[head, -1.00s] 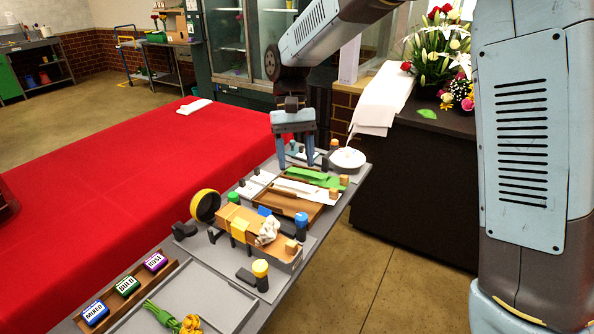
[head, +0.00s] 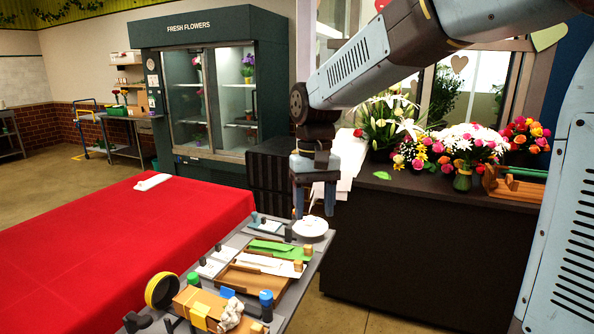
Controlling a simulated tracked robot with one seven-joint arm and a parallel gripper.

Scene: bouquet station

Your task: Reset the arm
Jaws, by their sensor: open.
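My gripper (head: 314,213) hangs from my arm, fingers pointing down and apart, with nothing seen between them. It shows over the far end of the grey work table (head: 300,291), in front of the dark counter. Whether the fingertips touch anything is hard to tell.
The table holds a wooden tray (head: 250,280), a green piece (head: 268,248), a yellow roll (head: 161,291) and a blue-capped bottle (head: 266,304). A red-covered table (head: 130,225) lies left. A dark counter (head: 410,250) with flower bouquets (head: 462,150) stands right. A flower fridge (head: 210,95) stands behind.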

